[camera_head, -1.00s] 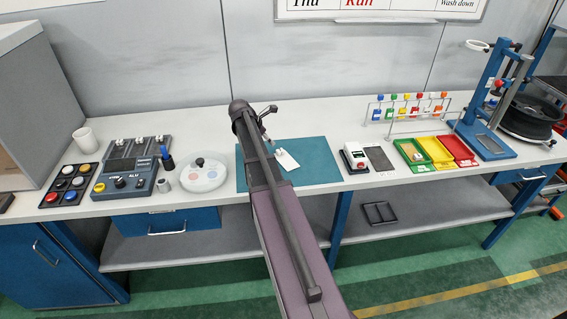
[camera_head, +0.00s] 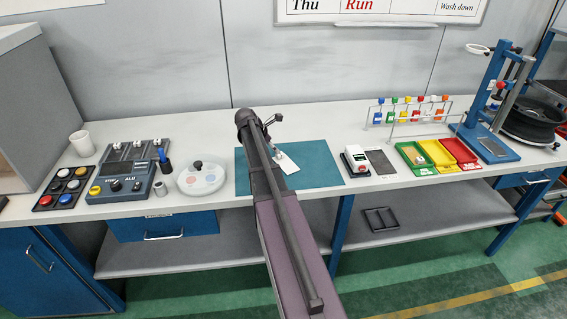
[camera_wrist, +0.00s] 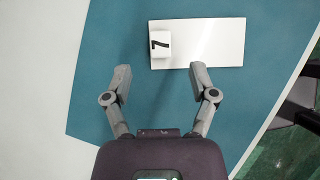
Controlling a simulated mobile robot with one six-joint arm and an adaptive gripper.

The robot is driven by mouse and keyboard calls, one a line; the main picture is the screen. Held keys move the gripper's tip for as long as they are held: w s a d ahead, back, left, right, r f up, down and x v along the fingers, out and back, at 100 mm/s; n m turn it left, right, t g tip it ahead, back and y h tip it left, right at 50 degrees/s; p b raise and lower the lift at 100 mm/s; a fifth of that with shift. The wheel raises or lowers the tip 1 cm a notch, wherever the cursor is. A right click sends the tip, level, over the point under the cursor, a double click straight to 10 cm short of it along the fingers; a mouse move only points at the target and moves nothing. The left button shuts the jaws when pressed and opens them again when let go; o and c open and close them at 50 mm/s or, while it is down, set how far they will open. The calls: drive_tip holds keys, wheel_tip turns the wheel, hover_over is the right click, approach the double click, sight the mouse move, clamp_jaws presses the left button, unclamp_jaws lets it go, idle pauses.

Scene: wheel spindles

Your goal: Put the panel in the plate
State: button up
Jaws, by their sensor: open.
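In the head view my gripper (camera_head: 273,135) is over the mat beside the panel, partly hidden by my arm. I cannot tell for sure which thing is the plate; a flat dark grey rectangle (camera_head: 381,163) lies right of the mat.
The teal mat (camera_head: 325,165) is otherwise clear. A round white dish (camera_head: 201,180) and a control box (camera_head: 124,185) stand left. A small white-topped device (camera_head: 355,160), coloured trays (camera_head: 416,158) and a blue stand (camera_head: 490,145) are to the right. A dark frame (camera_head: 381,219) lies on the lower shelf.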

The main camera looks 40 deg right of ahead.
sight(286, 162)
drive_tip(key=shift+b+x, duration=2.1)
drive_tip(key=shift+x, duration=0.45)
clamp_jaws()
